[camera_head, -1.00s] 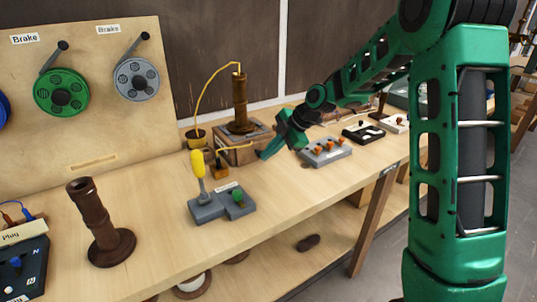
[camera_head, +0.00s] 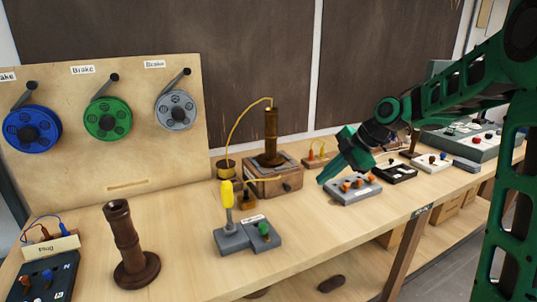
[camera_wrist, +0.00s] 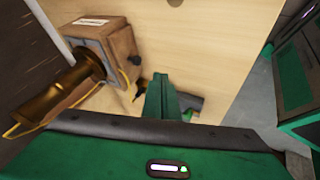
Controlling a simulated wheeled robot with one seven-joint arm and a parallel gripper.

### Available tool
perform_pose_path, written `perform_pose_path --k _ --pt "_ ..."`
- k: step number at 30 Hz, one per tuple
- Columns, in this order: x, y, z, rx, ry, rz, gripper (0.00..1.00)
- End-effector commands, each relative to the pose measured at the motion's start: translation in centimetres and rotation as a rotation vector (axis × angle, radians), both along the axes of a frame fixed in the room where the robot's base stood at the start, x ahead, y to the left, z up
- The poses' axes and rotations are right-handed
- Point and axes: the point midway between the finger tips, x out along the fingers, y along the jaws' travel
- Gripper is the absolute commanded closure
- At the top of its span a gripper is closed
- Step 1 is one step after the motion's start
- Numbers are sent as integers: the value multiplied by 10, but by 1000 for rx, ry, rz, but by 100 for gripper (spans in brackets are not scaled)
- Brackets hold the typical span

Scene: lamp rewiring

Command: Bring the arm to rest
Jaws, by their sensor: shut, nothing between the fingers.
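My gripper (camera_head: 325,178) is at the end of my green arm, over the workbench (camera_head: 330,230), in front of the grey block with orange knobs (camera_head: 354,189) in the head view. Its fingers are together and hold nothing. In the wrist view my gripper (camera_wrist: 163,88) points at the bench, with the wooden box (camera_wrist: 110,42) and brass lamp column (camera_wrist: 60,88) to its left. In the head view the lamp column (camera_head: 271,135) stands upright on the box (camera_head: 270,184), with a yellow wire arching from its top.
A grey fixture with a yellow handle (camera_head: 227,193) stands at the middle of the bench. A brown turned column (camera_head: 124,240) stands at front left. Blue, green and grey reels (camera_head: 107,120) hang on a board. Small blocks (camera_head: 395,172) and a grey panel (camera_head: 470,140) lie at right.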

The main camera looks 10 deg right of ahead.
Motion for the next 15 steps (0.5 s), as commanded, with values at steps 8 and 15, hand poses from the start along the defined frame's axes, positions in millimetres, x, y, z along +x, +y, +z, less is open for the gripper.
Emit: perform_pose_path --k 8,15 --pt "-85 -60 -7 -34 282 -562 100" --pt "-204 -115 -20 -7 541 -1259 100"
